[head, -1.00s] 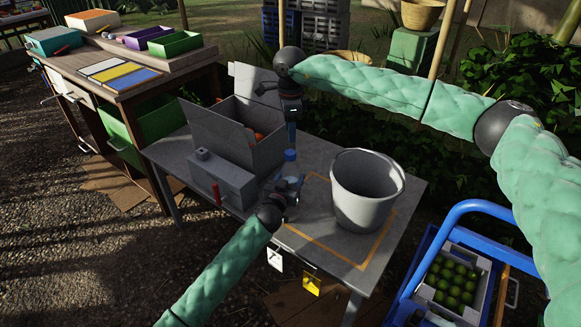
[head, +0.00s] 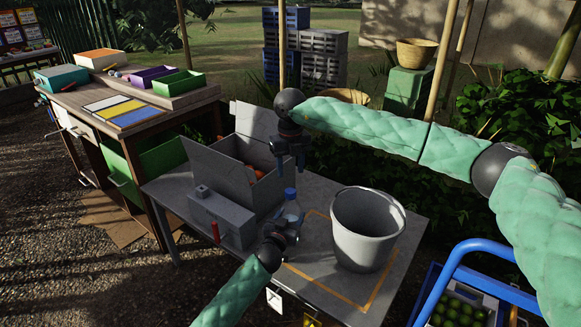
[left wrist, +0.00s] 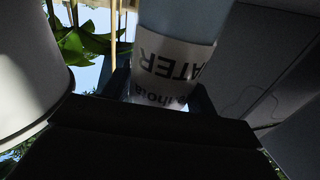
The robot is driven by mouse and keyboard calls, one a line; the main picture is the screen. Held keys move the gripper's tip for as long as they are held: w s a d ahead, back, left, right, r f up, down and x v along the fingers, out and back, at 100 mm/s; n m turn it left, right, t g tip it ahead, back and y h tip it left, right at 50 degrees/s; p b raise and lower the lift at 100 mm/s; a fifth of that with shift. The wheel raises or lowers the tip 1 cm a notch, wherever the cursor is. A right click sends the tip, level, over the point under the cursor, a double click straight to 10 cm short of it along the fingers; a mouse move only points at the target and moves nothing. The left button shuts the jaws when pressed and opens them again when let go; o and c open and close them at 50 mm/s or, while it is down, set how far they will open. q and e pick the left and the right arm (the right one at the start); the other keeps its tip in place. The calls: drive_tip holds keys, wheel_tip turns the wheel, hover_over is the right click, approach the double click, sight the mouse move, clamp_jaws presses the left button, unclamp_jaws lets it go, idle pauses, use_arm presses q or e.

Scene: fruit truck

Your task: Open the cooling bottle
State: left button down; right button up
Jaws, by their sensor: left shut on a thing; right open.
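The bottle (head: 292,211) is clear with a blue cap (head: 290,193) on top and stands upright over the grey table. My left gripper (head: 284,229) is shut on its body from the front. In the left wrist view the bottle's white label (left wrist: 172,68) with upside-down "WATER" lettering shows between the fingers of my left gripper (left wrist: 165,98). My right gripper (head: 293,163) is open and empty, pointing down above the cap with a small gap. The bottle's lower part is hidden behind my left gripper.
A grey bucket (head: 364,232) stands right of the bottle inside an orange outline. An open grey box (head: 227,180) with orange fruit is behind left. A grey case (head: 222,219) with a red handle sits left. A crate of green fruit (head: 462,308) is at lower right.

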drive_tip(key=m, duration=0.5)
drive_tip(key=shift+m, duration=0.3)
drive_tip(key=m, duration=0.6)
